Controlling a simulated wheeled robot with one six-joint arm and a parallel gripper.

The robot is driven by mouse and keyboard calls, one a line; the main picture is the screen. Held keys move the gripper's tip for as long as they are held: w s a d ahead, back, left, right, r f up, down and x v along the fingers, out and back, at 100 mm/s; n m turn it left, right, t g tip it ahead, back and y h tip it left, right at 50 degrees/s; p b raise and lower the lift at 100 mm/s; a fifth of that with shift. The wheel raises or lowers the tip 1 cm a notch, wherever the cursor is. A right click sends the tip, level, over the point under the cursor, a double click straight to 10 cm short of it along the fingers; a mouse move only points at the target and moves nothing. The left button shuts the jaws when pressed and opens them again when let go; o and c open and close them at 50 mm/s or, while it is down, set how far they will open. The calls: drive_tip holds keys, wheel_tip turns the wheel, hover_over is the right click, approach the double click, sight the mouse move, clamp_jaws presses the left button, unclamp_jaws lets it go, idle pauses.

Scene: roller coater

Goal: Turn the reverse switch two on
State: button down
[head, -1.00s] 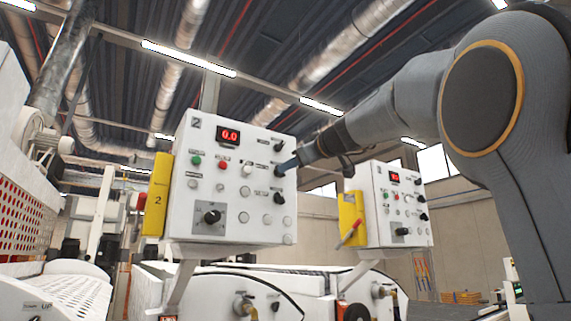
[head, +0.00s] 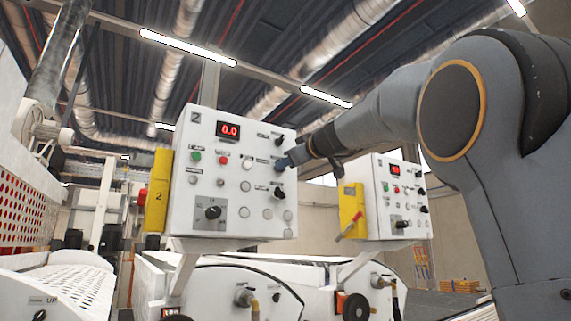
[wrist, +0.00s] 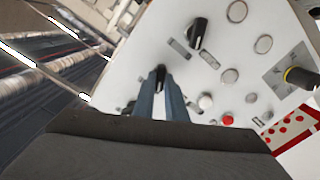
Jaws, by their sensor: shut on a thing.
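The white control box marked 2 (head: 238,230) stands in the middle of the head view, with a red display reading 0.0. Its right side has a column of black rotary switches: an upper one (head: 279,140), a middle one at my gripper, and a lower one (head: 280,192). My gripper (head: 281,163) reaches in from the right and covers the middle switch. In the wrist view, my blue fingers (wrist: 161,82) are shut on a black switch (wrist: 160,73), mostly hidden between the tips. Another black switch (wrist: 197,35) is beside it, apart from the fingers. The labels are too small to read.
A second control box (head: 385,220) stands behind to the right. A yellow holder (head: 158,190) is on the left of box 2. Green (head: 196,157) and red (head: 223,160) buttons and a larger black knob (head: 212,212) are on the same face. White machines fill the floor below.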

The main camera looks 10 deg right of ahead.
drive_tip(key=shift+m, duration=0.3)
drive_tip(key=m+b, duration=0.3)
drive_tip(key=m, duration=0.8)
drive_tip(key=shift+d+b, duration=0.1)
drive_tip(key=shift+b, duration=0.3)
drive_tip(key=shift+m, duration=0.3)
drive_tip(key=c, duration=1.8)
unclamp_jaws()
drive_tip(key=b+v, duration=0.3)
drive_tip(key=v, duration=0.4)
drive_tip(key=shift+s+d+b, duration=0.15)
drive_tip(key=shift+s+b, duration=0.15)
drive_tip(key=shift+s, duration=0.05)
